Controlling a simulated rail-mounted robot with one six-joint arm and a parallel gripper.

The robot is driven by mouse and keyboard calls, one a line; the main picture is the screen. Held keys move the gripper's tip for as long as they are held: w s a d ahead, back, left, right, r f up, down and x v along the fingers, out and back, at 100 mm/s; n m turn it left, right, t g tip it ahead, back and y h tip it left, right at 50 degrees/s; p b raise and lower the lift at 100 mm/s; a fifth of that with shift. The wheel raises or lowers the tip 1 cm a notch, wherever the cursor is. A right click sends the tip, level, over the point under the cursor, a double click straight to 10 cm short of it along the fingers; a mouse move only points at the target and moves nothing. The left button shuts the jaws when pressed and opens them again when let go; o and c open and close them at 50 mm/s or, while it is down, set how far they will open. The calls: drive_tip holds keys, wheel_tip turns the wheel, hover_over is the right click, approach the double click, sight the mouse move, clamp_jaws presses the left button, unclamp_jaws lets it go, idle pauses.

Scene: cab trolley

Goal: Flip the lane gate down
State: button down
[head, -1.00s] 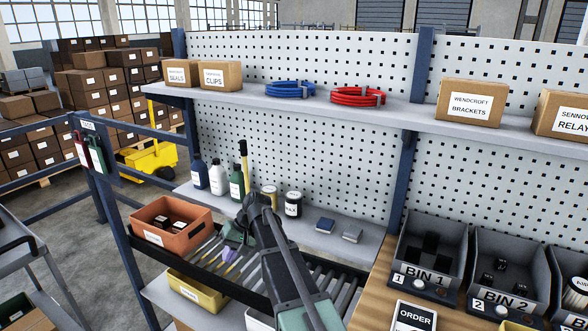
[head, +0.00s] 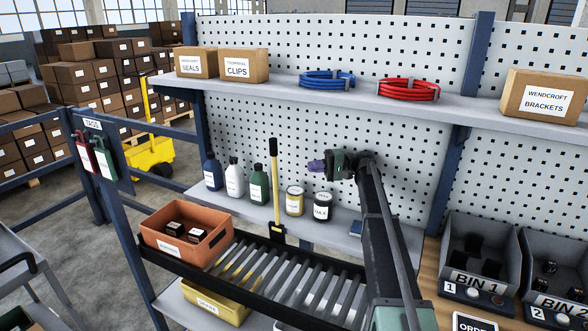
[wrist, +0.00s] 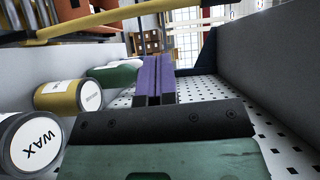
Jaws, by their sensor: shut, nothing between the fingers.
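The lane gate is a yellow bar (head: 276,195) with a black upper end and a black foot. It stands upright at the back edge of the roller lane (head: 285,265). My gripper (head: 316,166) is to the right of the bar's upper part in the head view, pointing left, with a visible gap between them. Its purple fingers (wrist: 155,78) are shut together with nothing between them. In the wrist view a yellow bar (wrist: 95,17) crosses the top left, beyond the fingertips.
Bottles (head: 235,180), a yellow tin (head: 295,201) and a wax tin (head: 322,207) stand on the shelf below my gripper. The pegboard (head: 330,120) is close behind it. An orange bin (head: 187,234) sits left of the rollers. An upper shelf (head: 280,88) runs overhead.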

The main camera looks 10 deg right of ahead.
hover_over(276, 186)
drive_tip(key=w+d, duration=0.2)
drive_tip(key=d, duration=0.1)
drive_tip(key=shift+d+f, duration=0.1)
drive_tip(key=shift+d, duration=0.05)
drive_tip(key=shift+s, duration=0.15)
